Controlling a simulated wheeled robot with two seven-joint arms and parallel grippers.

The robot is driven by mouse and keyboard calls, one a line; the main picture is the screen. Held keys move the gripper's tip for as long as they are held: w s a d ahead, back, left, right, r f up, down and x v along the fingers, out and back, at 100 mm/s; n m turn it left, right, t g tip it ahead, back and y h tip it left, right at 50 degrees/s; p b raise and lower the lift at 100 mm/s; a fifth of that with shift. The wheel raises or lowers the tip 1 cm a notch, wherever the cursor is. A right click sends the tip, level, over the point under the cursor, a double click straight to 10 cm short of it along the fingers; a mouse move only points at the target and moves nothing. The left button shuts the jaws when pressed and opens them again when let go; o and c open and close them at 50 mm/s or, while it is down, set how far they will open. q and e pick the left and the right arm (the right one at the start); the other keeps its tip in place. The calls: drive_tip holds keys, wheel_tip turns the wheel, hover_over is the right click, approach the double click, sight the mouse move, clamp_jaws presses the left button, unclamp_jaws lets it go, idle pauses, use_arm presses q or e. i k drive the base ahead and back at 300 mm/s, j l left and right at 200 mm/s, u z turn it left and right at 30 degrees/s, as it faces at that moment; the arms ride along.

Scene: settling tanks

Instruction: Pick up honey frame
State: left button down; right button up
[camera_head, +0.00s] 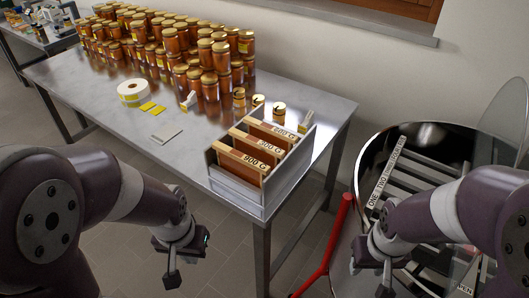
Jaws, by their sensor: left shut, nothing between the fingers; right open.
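Several wooden honey frames (241,165) stand upright, side by side, in a grey open-topped box (235,195) at the right front corner of the metal table. My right gripper (370,279) is open and empty at the bottom right, beside the round steel drum and apart from the frames. The lower parts of the frames are hidden inside the box.
Many honey jars (172,42) are stacked at the back of the metal table (95,85). A label roll (131,92), yellow labels and small items lie nearer. A round steel drum (365,165) with a slatted inside stands right. A red bar (326,250) rises between.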

sight(285, 141)
drive_tip(key=i+j+z, duration=0.95)
drive_tip(key=j, duration=0.25)
